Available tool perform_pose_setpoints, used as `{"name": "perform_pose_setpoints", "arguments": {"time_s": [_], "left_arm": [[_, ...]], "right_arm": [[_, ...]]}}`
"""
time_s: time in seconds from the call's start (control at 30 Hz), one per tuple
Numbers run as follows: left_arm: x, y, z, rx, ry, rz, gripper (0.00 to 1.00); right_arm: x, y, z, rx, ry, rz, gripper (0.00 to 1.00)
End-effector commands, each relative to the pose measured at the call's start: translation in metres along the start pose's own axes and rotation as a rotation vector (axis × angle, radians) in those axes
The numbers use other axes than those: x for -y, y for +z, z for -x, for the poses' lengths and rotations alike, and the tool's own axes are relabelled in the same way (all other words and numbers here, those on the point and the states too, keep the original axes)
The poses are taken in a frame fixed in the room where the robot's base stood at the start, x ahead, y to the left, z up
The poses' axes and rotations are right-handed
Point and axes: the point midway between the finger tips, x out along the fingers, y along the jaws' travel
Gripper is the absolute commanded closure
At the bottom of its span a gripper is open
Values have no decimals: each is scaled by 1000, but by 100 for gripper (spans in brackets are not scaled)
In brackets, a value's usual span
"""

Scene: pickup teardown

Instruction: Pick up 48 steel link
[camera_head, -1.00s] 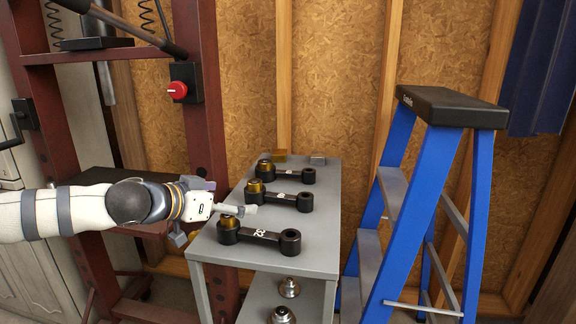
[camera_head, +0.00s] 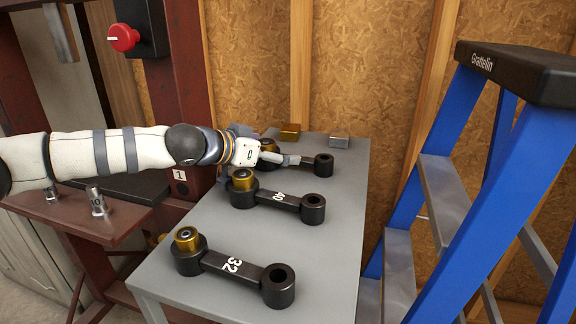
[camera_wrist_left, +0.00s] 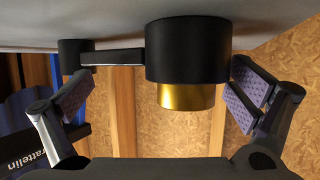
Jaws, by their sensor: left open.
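Three black steel links with gold bushings lie in a row on a grey cart top. The nearest reads 32 (camera_head: 232,265) and the middle one reads 40 (camera_head: 279,197). The farthest link (camera_head: 322,165) has its number hidden behind my gripper, so I cannot read 48. My left gripper (camera_head: 273,154) is at the bushing end of this farthest link, fingers open. In the left wrist view, which looks upside down, a link's big round end (camera_wrist_left: 187,50) with its gold bushing (camera_wrist_left: 187,96) stands between the spread fingers, with gaps visible at both sides.
A blue stepladder (camera_head: 475,210) stands close on the right. A dark red press frame (camera_head: 182,110) stands left.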

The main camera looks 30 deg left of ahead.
Motion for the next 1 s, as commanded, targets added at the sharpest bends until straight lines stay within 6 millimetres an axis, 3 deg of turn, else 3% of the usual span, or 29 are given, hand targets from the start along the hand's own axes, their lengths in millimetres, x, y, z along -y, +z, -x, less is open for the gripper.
{"name": "perform_pose_setpoints", "arguments": {"time_s": [0.17,0.2,0.63,1.0], "left_arm": [[0,-5,1,-6,0,-1,0],[0,-5,1,-6,0,-1,5],[-1,-4,1,-4,2,-1,100],[-1,-15,5,-13,2,-1,100]], "right_arm": [[0,-1,2,-5,0,0,60],[0,-1,2,-5,0,0,60],[0,-1,2,-5,0,1,60],[0,-4,8,-20,-1,1,60]]}}
